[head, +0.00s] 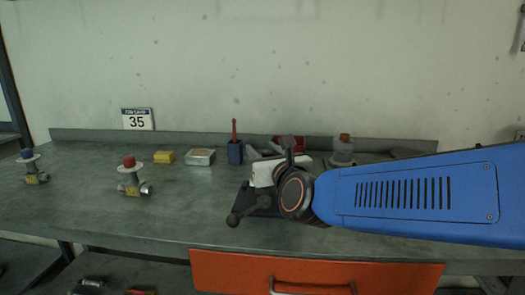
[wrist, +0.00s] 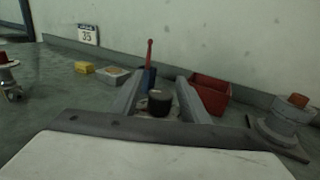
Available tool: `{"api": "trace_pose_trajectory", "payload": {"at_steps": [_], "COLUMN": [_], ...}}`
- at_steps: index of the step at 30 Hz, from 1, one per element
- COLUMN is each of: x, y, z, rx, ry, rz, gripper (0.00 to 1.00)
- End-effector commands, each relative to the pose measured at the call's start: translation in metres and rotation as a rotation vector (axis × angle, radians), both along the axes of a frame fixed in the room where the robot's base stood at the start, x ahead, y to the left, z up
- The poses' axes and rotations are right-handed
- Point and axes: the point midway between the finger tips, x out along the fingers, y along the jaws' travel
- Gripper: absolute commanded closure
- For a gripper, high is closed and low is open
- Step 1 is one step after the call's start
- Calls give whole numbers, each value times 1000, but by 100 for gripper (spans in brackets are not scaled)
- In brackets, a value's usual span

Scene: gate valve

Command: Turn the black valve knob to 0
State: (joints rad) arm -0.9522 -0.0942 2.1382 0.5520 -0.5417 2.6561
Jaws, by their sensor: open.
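The black valve knob (wrist: 160,102) shows in the wrist view between and beyond the two grey fingers, with a pale plate partly visible around it. Its scale marks and setting are too small to read. My gripper (wrist: 159,88) is open, with one finger on each side of the knob in the picture. I cannot tell whether either finger touches it. In the head view my gripper (head: 263,151) reaches over the bench toward the wall, and the black knob is hidden there by my arm and gripper.
Red-knob valves stand left (head: 130,178) and right (head: 343,152); a blue-knob valve (head: 29,168) is far left.

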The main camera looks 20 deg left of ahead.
Motion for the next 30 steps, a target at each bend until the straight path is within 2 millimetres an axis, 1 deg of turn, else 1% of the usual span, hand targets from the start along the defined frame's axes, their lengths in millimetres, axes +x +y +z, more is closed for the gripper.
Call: {"api": "trace_pose_trajectory", "payload": {"at_steps": [3, 11, 12, 14, 15, 17, 30], "x": [4, 4, 4, 4, 4, 4, 5], "y": [3, 3, 3, 3, 3, 3, 2], "z": [0, 0, 0, 0, 0, 0, 0], "rx": [0, 0, 0, 0, 0, 0, 0], "ry": [0, 0, 0, 0, 0, 0, 0], "rz": [0, 0, 0, 0, 0, 0, -33], "gripper": [59, 59, 63, 78, 87, 100, 100]}}
